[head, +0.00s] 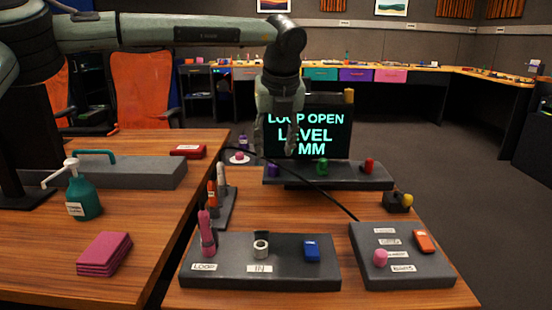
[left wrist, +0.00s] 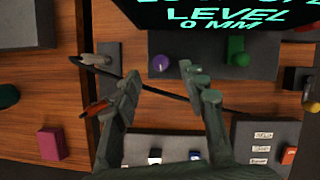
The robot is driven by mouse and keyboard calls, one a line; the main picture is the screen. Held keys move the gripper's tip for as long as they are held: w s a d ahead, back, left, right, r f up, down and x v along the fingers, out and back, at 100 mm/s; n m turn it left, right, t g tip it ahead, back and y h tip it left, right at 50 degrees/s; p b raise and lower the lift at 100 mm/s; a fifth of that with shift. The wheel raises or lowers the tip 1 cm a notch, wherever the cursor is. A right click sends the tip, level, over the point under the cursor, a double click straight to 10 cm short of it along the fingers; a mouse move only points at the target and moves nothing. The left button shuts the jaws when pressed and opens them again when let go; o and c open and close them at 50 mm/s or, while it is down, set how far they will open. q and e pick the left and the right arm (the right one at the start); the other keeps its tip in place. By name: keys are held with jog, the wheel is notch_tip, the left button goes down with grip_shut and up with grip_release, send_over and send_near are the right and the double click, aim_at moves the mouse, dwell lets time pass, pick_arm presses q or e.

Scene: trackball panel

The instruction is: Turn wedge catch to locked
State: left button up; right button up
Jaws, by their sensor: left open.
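No part carries a readable wedge catch label, so I cannot tell which one it is. The right panel (head: 365,240) has an orange block (head: 423,242), a pink knob (head: 380,257) and several small labels. The front panel (head: 222,272) has a pink upright handle (head: 207,233) by a "LOOP" label, a pale ring-shaped part (head: 261,248) and a blue block (head: 312,250). My left gripper (head: 276,148) is open and empty, pointing down in front of the screen, above the table. In the left wrist view its fingers (left wrist: 168,88) are apart. My right gripper is not in view.
The screen (head: 330,135) reads "LOOP OPEN" and "LEVEL", with "MM" below. A rear panel (head: 345,180) has purple, green and red parts. A black cable crosses the table. A teal pump bottle (head: 84,197) and pink pads (head: 104,254) sit on the left table.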

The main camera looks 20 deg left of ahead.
aim_at(273, 165)
pick_arm(q)
jog(key=shift+x, duration=2.6)
grip_shut()
